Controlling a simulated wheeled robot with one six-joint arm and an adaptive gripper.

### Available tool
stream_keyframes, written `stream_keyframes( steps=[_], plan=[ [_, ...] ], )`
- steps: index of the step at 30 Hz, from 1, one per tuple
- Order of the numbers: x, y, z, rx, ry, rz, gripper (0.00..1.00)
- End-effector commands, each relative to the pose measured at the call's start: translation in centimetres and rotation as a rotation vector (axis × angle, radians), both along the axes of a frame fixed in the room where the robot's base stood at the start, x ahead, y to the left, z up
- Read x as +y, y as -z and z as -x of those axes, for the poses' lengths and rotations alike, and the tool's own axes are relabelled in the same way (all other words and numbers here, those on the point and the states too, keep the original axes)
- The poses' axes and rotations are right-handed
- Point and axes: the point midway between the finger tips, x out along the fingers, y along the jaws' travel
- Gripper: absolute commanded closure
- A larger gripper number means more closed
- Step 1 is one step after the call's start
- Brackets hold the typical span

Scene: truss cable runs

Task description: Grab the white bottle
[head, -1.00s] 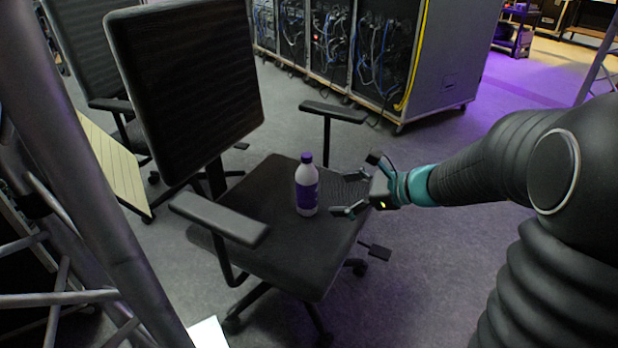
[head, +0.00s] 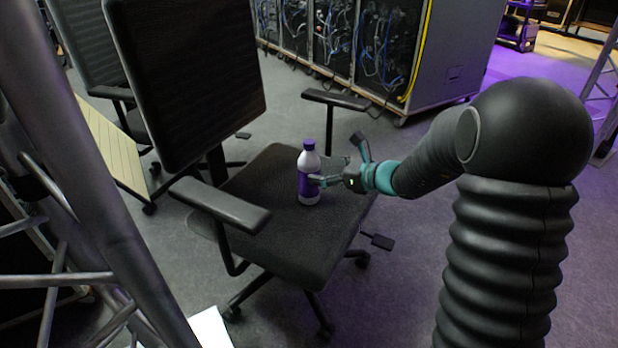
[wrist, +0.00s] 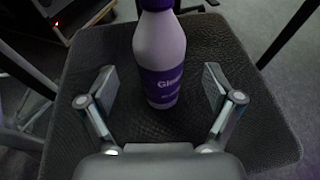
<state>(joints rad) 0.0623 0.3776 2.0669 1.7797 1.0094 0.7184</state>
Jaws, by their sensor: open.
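The white bottle (head: 309,165) has a purple cap and a purple label and stands upright on the black chair seat (head: 290,236). My gripper (head: 333,170) is at its right side in the head view. In the wrist view the bottle (wrist: 160,58) stands just ahead, between the lines of the two spread fingers of my gripper (wrist: 160,88). The fingers are open, with a gap on each side of the bottle. The bottle's cap is cut off at the top of the wrist view.
The chair's backrest (head: 187,78) rises behind the seat to the left. Armrests flank the seat, one at front left (head: 220,204) and one at back right (head: 336,99). A metal truss (head: 85,170) stands at the left. Cabled racks (head: 385,50) are behind.

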Motion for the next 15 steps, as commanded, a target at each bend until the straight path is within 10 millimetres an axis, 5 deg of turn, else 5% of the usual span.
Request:
stream_keyframes(
  steps=[15],
  plan=[
    [4.3, 1.0, -2.8, -0.001, -0.001, 0.000, 0.10]
  ],
)
